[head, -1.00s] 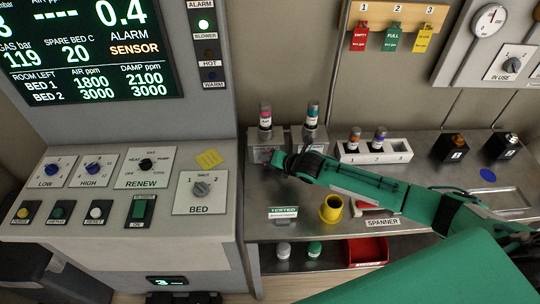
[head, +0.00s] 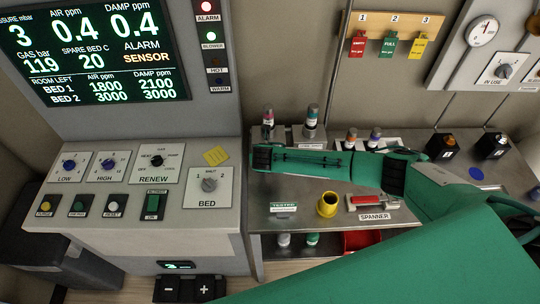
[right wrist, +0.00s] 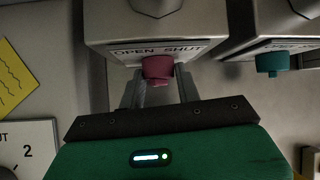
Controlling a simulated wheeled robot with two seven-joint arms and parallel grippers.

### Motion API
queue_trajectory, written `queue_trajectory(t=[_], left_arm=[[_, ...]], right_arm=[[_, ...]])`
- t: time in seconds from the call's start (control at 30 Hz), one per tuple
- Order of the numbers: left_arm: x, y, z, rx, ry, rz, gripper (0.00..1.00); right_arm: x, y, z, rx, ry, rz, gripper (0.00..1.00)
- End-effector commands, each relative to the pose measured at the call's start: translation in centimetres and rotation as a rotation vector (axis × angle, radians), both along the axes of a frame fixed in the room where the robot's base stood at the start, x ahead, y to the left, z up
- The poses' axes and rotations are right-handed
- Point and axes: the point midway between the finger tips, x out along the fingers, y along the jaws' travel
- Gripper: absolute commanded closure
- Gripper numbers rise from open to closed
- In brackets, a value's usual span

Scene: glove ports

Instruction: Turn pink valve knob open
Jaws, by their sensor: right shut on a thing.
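The pink valve knob (right wrist: 158,68) sits on the front of a grey valve box (right wrist: 160,38) under an "OPEN SHUT" label. My right gripper (right wrist: 160,84) has a finger on each side of the knob and is shut on it. In the head view my right gripper (head: 262,157) reaches the valve boxes from the right, and the arm hides the knob. The pink-banded bottle (head: 268,120) stands upright above that box. My left gripper is not in view.
A teal knob (right wrist: 271,63) is on the neighbouring box to the right. A yellow cup (head: 327,205) and a red-handled spanner (head: 372,201) are on the shelf below my arm. The control console (head: 130,205) stands at the left.

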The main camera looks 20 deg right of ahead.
Motion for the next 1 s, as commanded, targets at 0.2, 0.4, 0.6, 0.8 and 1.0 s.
queue_trajectory(t=[0.2, 0.4, 0.6, 0.8, 1.0], left_arm=[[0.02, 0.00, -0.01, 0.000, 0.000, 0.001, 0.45], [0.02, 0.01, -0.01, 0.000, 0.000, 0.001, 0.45], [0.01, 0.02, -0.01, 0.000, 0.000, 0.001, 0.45], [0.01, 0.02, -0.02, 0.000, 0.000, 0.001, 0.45], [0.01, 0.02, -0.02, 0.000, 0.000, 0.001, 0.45]], right_arm=[[0.10, 0.32, -0.06, -0.154, 0.044, 0.001, 0.89], [0.06, 0.40, -0.13, -0.248, 0.072, 0.001, 0.89], [0.04, 0.42, -0.19, -0.298, 0.088, 0.001, 0.89], [0.03, 0.40, -0.23, -0.312, 0.092, 0.001, 0.89], [0.01, 0.39, -0.25, -0.313, 0.092, 0.001, 0.89]])
